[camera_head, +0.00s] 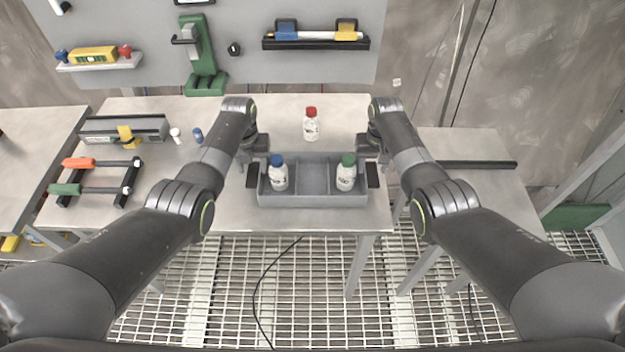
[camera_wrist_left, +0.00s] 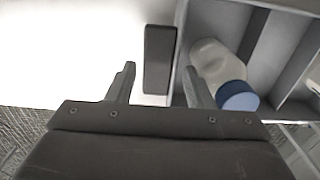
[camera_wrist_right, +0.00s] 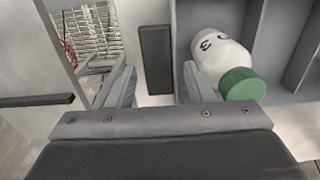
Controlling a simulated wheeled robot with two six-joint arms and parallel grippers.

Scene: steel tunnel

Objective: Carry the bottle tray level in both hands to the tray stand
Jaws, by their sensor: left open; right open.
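The grey bottle tray (camera_head: 312,201) sits on the front edge of the middle table. A blue-capped bottle (camera_head: 279,176) stands in its left compartment and a green-capped bottle (camera_head: 346,175) in its right one; the middle compartment is empty. My left gripper (camera_wrist_left: 158,78) is open, its fingers on either side of the tray's dark left handle (camera_wrist_left: 159,58) and apart from it. My right gripper (camera_wrist_right: 157,78) is open in the same way about the dark right handle (camera_wrist_right: 156,58). I cannot tell which surface is the tray stand.
A red-capped bottle (camera_head: 311,124) stands behind the tray. A lower table with a dark bar (camera_head: 477,164) is at right. A tool panel (camera_head: 240,50) rises behind; a cable (camera_head: 256,300) lies on the grating.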

